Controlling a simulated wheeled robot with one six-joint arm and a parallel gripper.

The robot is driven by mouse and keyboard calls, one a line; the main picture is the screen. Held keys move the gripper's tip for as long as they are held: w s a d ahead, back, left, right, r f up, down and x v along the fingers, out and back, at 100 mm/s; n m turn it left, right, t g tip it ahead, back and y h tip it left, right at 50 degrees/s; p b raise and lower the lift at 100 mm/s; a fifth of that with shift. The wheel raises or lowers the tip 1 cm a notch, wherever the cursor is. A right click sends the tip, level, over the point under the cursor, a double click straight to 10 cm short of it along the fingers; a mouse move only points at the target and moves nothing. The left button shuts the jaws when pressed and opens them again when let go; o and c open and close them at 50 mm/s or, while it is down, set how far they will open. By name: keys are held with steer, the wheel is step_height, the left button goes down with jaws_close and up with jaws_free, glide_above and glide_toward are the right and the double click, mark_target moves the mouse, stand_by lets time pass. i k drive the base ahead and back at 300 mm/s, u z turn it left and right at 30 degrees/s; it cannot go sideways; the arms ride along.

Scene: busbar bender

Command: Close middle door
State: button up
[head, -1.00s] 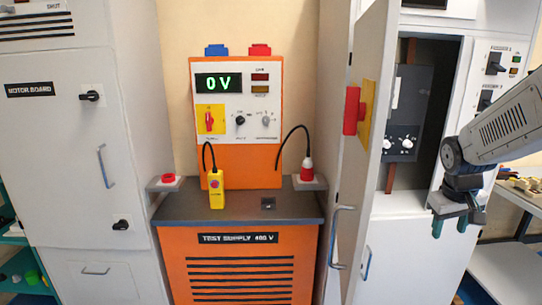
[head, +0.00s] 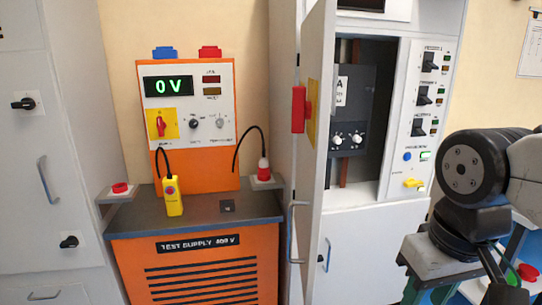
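The middle door (head: 317,170) is a tall grey panel standing open, seen nearly edge-on. It swings out from the middle cabinet (head: 365,235) and has a blue-grey handle (head: 292,235) low on its face. A red rotary switch on a yellow plate (head: 305,112) is mounted higher up. My gripper (head: 458,287) is at the lower right, well apart from the door and in front of the cabinet's right side. Its fingers look spread apart with nothing between them; their tips are partly cut off by the lower edge.
The orange test supply (head: 205,265) stands left of the door, with a yellow pendant (head: 172,195) on its top. A breaker unit (head: 350,115) sits inside the open compartment. Feeder switches (head: 420,125) line the panel to its right. A grey cabinet (head: 75,130) stands far left.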

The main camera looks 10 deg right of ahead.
mark_target(315, 59)
steer(key=k, duration=0.45)
steer(key=u, duration=1.6)
steer(key=i, duration=0.95)
steer(key=z, duration=2)
